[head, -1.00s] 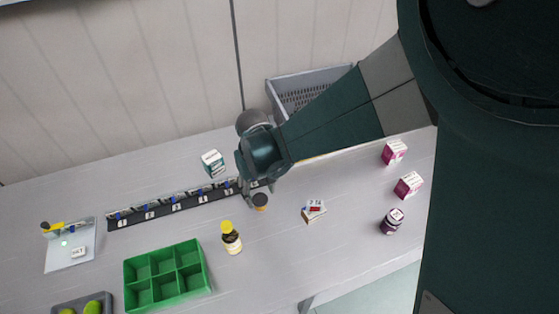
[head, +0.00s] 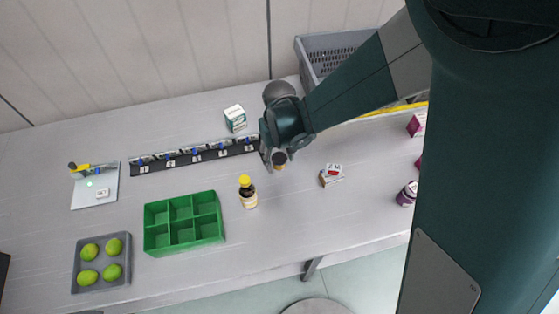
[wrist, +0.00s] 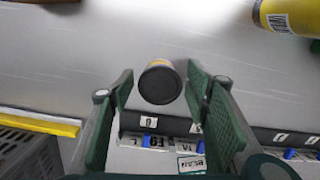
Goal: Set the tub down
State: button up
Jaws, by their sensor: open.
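The tub, small with a dark round lid and a yellow-orange side, stands on the table near the right end of the black numbered strip; it shows in the head view (head: 279,159) and the wrist view (wrist: 160,84). My gripper (wrist: 160,88) is open, its two green-padded fingers on either side of the tub. Gaps show between the tub and both fingers in the wrist view. In the head view my gripper (head: 272,160) is low over the table and partly hides the tub. The tub's underside is hidden.
The black strip (head: 195,156) runs left of my gripper. A grey crate (head: 318,62) is behind my arm.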

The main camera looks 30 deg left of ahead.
aim_at(279, 158)
jog(key=shift+c, duration=0.2)
jog(key=c, duration=0.9)
jog(key=shift+r, duration=0.1)
jog(key=shift+r+p, duration=0.35)
jog(key=shift+r, duration=4.55)
